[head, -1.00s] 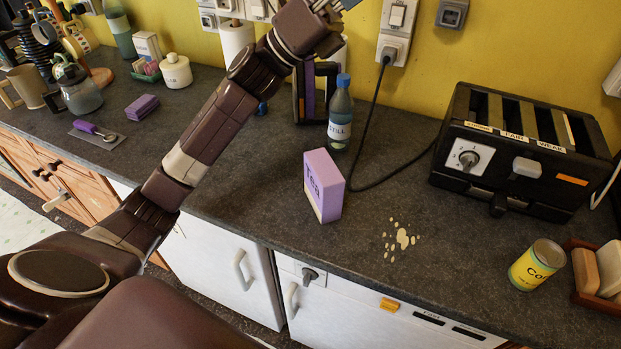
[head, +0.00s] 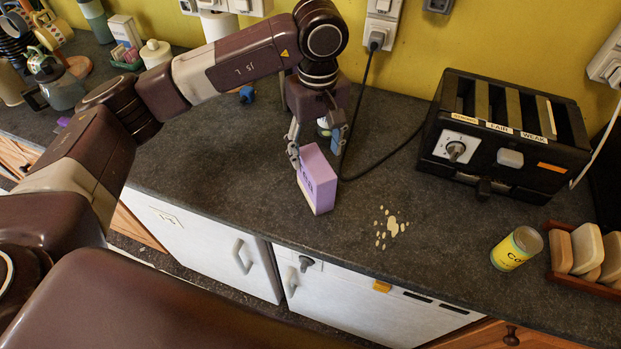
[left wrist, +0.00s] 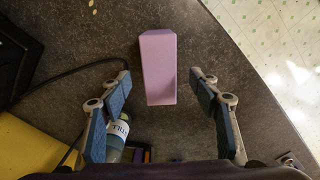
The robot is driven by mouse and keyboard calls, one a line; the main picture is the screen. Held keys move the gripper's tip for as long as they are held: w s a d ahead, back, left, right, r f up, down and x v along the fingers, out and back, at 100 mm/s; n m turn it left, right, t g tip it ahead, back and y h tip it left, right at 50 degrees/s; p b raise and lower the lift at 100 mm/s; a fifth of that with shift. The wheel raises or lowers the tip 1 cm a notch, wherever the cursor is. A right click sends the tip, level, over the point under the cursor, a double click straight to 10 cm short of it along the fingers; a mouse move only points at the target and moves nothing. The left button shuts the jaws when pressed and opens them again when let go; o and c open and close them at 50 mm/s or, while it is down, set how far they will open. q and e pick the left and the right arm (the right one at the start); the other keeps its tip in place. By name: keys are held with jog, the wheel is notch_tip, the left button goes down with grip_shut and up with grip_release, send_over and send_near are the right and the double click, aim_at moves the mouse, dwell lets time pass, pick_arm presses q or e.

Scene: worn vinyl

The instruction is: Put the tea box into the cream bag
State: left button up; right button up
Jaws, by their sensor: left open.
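The tea box (head: 318,182) is a lilac carton standing upright on the dark worktop, with its lettered side toward the front right. In the left wrist view the tea box (left wrist: 158,68) shows from above, between the two fingertips. My left gripper (head: 316,148) is open just above and behind the box, pointing down. In the left wrist view its blue-padded fingers (left wrist: 161,85) are spread, with a gap on each side of the box. I cannot tell whether a finger touches it. I do not see the cream bag or my right gripper.
A bottle (left wrist: 116,130) stands close behind the gripper. A black toaster (head: 503,135), a yellow can (head: 516,249) and a soap tray (head: 570,279) are to the right. Pale spots (head: 389,227) mark the worktop right of the box. A black cable (head: 372,167) runs behind it.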

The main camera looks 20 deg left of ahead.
aim_at(315, 163)
pick_arm(q)
jog(key=shift+s+f+p, duration=0.1)
jog(key=shift+f+p, duration=0.3)
jog(key=shift+f, duration=0.5)
jog(key=shift+f+p, duration=0.65)
notch_tip(315, 163, down, 3)
jog(key=shift+a+f+p, duration=0.1)
jog(key=shift+p, duration=0.9)
jog(key=shift+w+f, duration=0.2)
jog(key=shift+f, duration=0.4)
grip_shut()
